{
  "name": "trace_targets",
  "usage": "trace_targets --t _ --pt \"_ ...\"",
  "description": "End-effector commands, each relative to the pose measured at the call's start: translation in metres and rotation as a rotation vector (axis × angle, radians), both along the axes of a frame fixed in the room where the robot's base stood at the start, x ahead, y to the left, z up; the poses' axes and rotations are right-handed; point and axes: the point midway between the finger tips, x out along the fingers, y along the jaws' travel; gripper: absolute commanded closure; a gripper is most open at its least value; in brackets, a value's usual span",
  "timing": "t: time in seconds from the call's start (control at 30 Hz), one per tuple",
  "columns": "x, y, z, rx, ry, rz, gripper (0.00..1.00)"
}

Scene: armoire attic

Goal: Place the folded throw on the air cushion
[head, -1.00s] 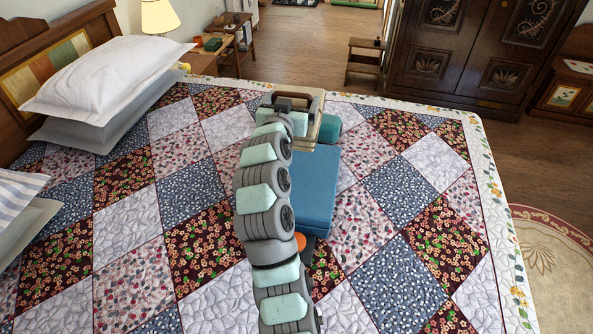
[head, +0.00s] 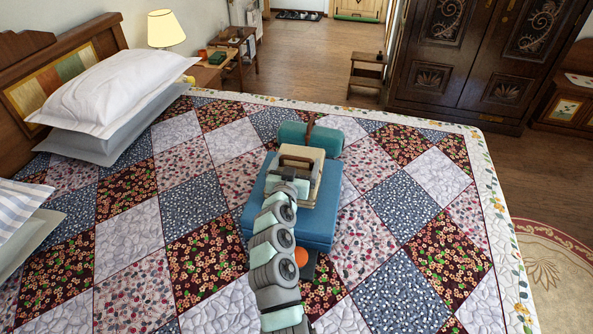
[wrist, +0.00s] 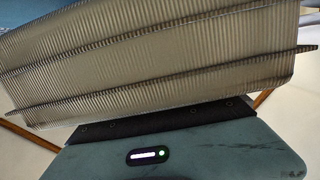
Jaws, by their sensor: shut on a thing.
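The folded throw (head: 316,178) is a cream, ribbed block with darker bands across it. In the head view it is over the far part of the blue air cushion (head: 317,232), which lies flat on the bed. My gripper (head: 293,170) comes from the near side and is shut on the throw. In the wrist view the throw (wrist: 150,60) fills the upper picture, slightly tilted, beyond the dark bar of my gripper. My arm hides part of the cushion. I cannot tell whether the throw touches the cushion.
A teal roll with a brown strap (head: 327,139) lies just beyond the cushion. An orange round piece (head: 301,257) shows at the cushion's near edge. Pillows (head: 110,85) lie at the left. The patchwork quilt (head: 400,240) is clear to the right.

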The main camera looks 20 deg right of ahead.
Motion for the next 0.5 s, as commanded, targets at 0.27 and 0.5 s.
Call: trace_targets --t 0.27,0.5 --pt "0.0 0.0 -0.029 -0.002 0.002 0.001 0.78" --pt "0.0 0.0 -0.029 -0.002 -0.001 0.001 0.78"
